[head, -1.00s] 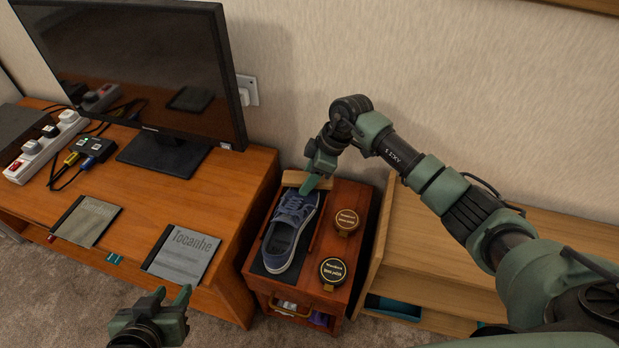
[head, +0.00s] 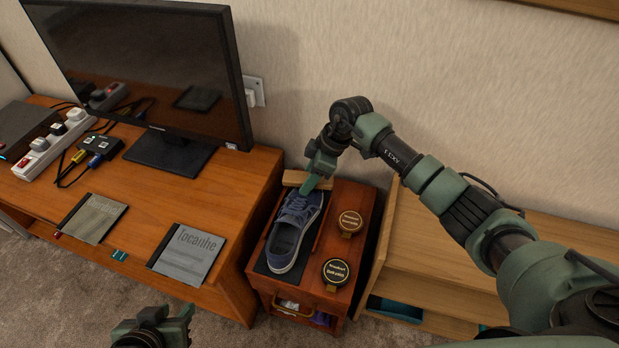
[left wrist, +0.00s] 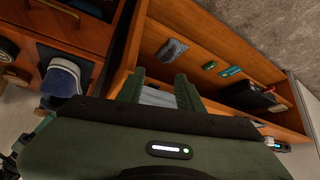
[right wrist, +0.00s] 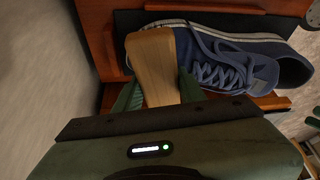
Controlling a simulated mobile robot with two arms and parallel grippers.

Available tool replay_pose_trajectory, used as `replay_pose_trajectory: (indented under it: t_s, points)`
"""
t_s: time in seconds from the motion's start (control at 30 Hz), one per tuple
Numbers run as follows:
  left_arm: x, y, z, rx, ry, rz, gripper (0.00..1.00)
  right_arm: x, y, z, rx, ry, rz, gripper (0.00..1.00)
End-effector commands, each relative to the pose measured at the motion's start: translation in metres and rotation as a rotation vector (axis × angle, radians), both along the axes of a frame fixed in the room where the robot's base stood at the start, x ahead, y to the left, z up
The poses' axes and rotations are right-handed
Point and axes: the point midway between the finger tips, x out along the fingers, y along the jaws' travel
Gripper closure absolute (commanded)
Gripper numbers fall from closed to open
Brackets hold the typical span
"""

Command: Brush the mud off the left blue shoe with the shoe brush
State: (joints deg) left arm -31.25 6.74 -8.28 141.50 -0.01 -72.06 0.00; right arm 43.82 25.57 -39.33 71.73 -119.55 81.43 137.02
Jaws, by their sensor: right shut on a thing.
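A blue lace-up shoe (head: 286,240) with a white sole lies on a dark pad on the small wooden box, its toe towards the wall. It also shows in the right wrist view (right wrist: 252,55) and partly in the left wrist view (left wrist: 62,77). My right gripper (head: 311,183) is shut on the wooden shoe brush (right wrist: 153,62) at the toe end of the shoe. The brush's bristles are hidden, so I cannot tell whether they touch the shoe. I can make out no clear mud. My left gripper (left wrist: 158,92) is open and empty, in front of the TV stand.
Two round polish tins (head: 350,222) (head: 335,272) stand right of the shoe. The TV stand (head: 140,215) at left holds a monitor (head: 140,70), a power strip (head: 55,145) and two flat cases (head: 188,253). A light wooden shelf unit (head: 440,260) stands at right.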

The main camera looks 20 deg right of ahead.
Motion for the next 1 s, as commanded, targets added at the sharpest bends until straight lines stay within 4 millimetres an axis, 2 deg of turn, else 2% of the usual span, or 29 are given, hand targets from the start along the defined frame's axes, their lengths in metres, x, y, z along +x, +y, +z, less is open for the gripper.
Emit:
replay_pose_trajectory:
  t_s: [0.27,1.0]
  points:
    - [-0.005,0.002,-0.002,0.005,0.022,0.003,0.64,0.001,0.003,0.0,0.002,-0.001,0.001,0.93]
    - [-0.036,0.012,-0.015,0.035,0.163,0.013,0.64,0.005,0.009,0.0,0.001,0.0,0.001,0.93]
